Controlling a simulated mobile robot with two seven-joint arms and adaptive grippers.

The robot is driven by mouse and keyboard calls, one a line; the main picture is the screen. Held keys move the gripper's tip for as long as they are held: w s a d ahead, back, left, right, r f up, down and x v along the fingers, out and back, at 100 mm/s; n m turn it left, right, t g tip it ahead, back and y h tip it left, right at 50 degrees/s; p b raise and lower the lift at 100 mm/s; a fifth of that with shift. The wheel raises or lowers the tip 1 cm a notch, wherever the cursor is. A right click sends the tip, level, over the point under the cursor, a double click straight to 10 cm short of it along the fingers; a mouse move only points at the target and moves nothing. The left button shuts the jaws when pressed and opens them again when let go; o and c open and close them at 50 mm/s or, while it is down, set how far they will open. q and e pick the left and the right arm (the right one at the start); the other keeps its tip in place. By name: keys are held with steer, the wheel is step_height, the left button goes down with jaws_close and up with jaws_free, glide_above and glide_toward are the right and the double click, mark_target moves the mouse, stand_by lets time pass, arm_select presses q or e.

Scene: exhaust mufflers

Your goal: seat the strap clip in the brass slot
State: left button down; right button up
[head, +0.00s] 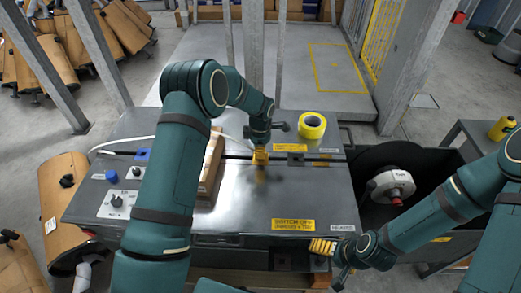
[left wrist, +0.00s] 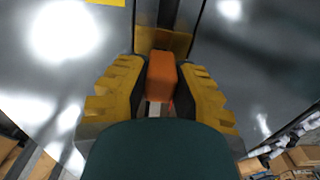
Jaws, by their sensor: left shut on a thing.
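My left gripper (head: 260,156) is low over the dark bench, at the groove that runs across it. In the left wrist view its two yellow ribbed fingers (left wrist: 160,95) are shut on an orange block, which I take as the strap clip (left wrist: 162,76). A brass-coloured piece (left wrist: 164,40) with a dark channel beyond it lies right ahead of the clip. I cannot tell whether the clip touches it or is in it. In the head view the gripper hides the clip. My right gripper (head: 322,245) is by the bench's front right edge; its opening is unclear.
A yellow tape roll (head: 312,125) stands at the back right of the bench (head: 240,205). A wooden piece (head: 211,165) lies left of my left gripper. A pale strap (head: 122,143) curves across the left side.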

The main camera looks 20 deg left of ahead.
arm_select(q)
steer(key=shift+f, duration=0.45)
stand_by(0.7)
steer(key=c, duration=0.8)
jaws_free()
step_height(320, 180, up, 12)
